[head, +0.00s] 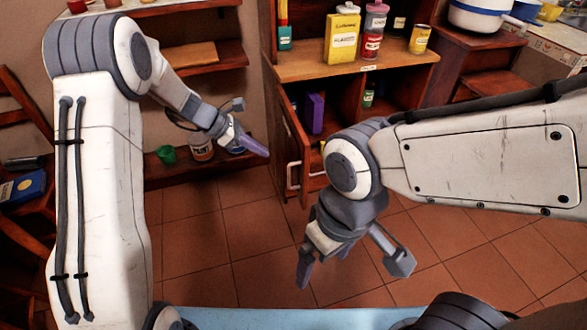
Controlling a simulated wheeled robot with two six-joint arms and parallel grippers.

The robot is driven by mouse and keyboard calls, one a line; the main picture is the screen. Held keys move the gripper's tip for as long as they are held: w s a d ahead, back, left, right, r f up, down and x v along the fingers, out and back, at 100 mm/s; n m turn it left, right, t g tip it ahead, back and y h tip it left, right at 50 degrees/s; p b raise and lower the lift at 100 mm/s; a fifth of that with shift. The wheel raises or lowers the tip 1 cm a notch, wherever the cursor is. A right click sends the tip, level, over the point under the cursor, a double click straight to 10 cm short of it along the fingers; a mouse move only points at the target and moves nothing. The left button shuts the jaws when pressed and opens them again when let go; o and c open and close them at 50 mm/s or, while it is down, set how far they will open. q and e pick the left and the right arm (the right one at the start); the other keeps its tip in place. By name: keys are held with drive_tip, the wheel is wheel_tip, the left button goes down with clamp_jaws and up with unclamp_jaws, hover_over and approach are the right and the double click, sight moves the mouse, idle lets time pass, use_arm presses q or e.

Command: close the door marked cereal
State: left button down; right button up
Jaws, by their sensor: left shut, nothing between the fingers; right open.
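A wooden cabinet (345,68) stands at the back centre. A door (291,138) at its left side stands open toward me, with a pale handle (292,178) low on it. No cereal marking is readable on the door, and a small white label (368,68) on the counter edge is too small to read. My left gripper (250,141) is shut and empty, a little left of the door in the picture. My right gripper (352,268) is open and empty, in front of the cabinet and lower in the picture. My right arm hides part of the cabinet's lower front.
A yellow canister (342,38), a red-labelled jar (373,30) and a yellow can (419,39) stand on the cabinet top. A purple box (315,112) is inside. Low shelves at left hold a green cup (166,155). Tiled floor (215,235) is clear between my arms.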

use_arm(q)
drive_tip(key=w+a+f+n, duration=0.1)
drive_tip(key=b, duration=0.1)
approach(303, 165)
drive_tip(key=s+a+f+x, duration=0.1)
drive_tip(key=x, duration=0.4)
drive_tip(key=shift+w+d+r, duration=0.15)
drive_tip(key=shift+d, duration=0.25)
drive_tip(key=shift+w+d+r, duration=0.15)
drive_tip(key=shift+w+d, duration=0.05)
drive_tip(key=shift+d, duration=0.15)
